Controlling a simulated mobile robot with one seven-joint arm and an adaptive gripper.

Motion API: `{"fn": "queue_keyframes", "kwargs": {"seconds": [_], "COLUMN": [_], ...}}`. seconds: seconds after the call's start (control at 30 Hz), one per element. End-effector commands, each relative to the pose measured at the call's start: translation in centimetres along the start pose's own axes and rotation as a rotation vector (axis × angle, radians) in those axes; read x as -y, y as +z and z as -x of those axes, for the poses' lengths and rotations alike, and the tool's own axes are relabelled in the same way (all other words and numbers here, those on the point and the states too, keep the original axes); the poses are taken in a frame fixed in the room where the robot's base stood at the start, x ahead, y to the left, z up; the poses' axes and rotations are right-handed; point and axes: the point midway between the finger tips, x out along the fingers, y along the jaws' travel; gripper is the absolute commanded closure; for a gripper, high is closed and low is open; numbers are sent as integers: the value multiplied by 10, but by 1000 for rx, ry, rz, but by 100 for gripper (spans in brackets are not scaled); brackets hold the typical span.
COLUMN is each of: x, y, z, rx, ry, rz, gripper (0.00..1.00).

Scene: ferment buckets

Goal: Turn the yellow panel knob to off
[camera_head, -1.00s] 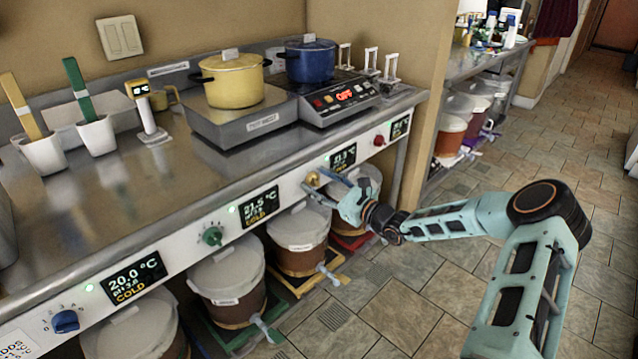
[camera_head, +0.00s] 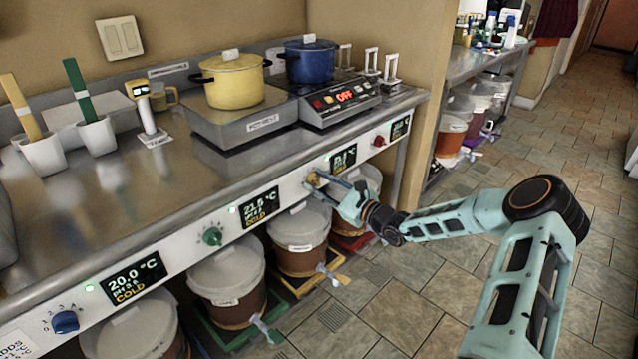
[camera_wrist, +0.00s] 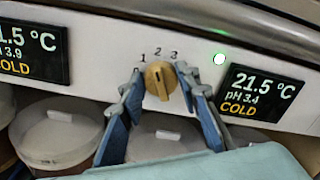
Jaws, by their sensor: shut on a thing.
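The yellow knob (camera_wrist: 160,80) sits on the white front panel, with numbers 1, 2 and 3 printed above it in the wrist view. Its raised bar stands nearly upright in that view. My gripper (camera_wrist: 164,92) has one finger on each side of the knob, closed on it. In the head view the yellow knob (camera_head: 313,179) is small and partly covered by my gripper (camera_head: 320,182). A green light (camera_wrist: 219,59) glows to the right of the knob, beside a display (camera_wrist: 258,95) reading 21.5 °C, pH 3.4, COLD.
A green knob (camera_head: 212,236), a blue knob (camera_head: 65,321) and a red knob (camera_head: 379,141) are on the same panel. Lidded buckets (camera_head: 300,240) stand below it. A yellow pot (camera_head: 232,82) and a blue pot (camera_head: 310,62) stand on the counter. The tiled floor at right is open.

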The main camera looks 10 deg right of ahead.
Motion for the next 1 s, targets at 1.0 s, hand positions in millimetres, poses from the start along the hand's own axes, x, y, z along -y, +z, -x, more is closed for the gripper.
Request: {"fn": "queue_keyframes", "kwargs": {"seconds": [1.0], "x": [-5], "y": [-6], "z": [0], "rx": [-2], "ry": [0], "rz": [914], "gripper": [94]}}
